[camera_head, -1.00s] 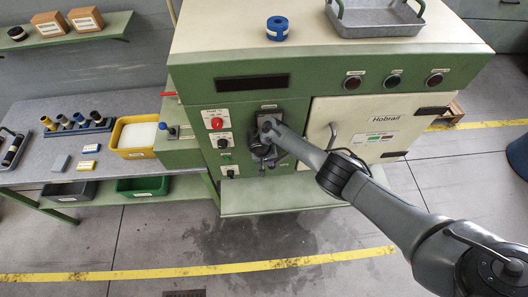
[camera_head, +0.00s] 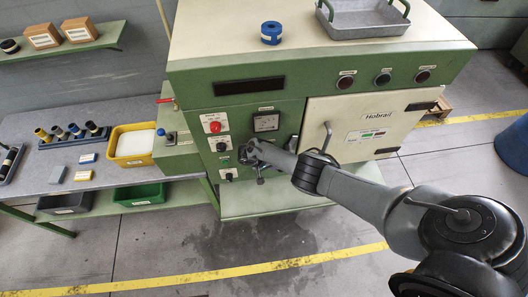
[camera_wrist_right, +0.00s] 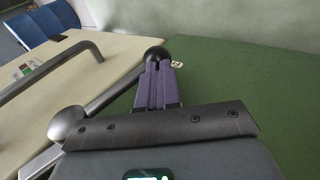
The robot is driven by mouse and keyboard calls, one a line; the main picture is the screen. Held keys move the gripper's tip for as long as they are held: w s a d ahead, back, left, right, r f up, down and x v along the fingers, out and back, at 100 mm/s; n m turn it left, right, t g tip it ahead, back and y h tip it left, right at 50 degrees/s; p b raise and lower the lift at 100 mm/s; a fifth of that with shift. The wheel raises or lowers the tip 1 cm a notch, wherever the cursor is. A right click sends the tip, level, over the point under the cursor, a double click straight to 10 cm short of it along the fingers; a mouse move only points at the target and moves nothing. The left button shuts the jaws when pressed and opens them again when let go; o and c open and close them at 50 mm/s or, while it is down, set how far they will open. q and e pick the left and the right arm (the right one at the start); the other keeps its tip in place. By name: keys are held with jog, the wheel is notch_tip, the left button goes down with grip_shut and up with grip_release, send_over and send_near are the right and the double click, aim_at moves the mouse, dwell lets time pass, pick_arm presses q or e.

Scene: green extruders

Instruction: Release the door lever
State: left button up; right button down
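The door lever shows in the right wrist view as a grey bar (camera_wrist_right: 110,98) with a dark ball knob (camera_wrist_right: 155,55) at its far end and a larger rounded end at lower left. In the head view my right gripper and forearm cover it. The cream door (camera_head: 375,125) looks closed, with its bar handle (camera_head: 327,137) upright. My right gripper (camera_head: 248,155) is low on the machine front, left of the door. In the wrist view its purple fingers (camera_wrist_right: 158,72) are together, right beside the knob. I cannot tell whether they touch it. My left gripper is out of view.
The green machine front has a gauge (camera_head: 266,123), a red button (camera_head: 215,126) and knobs beside my right gripper. A blue ring (camera_head: 271,32) and a grey tray (camera_head: 365,22) sit on top. A bench (camera_head: 95,180) with bins stands at left.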

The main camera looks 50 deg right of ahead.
jog(key=shift+s+d+f, duration=0.1)
jog(key=shift+s+f, duration=0.1)
dwell(0.3)
jog(key=shift+r, duration=0.1)
jog(key=w+f+p+v, duration=0.1)
jog(key=p+v, duration=0.4)
jog(key=v, duration=0.9)
jog(key=shift+a+r+p, duration=0.2)
jog(key=shift+a+p, duration=0.1)
jog(key=shift+a, duration=0.2)
jog(key=shift+w, duration=0.1)
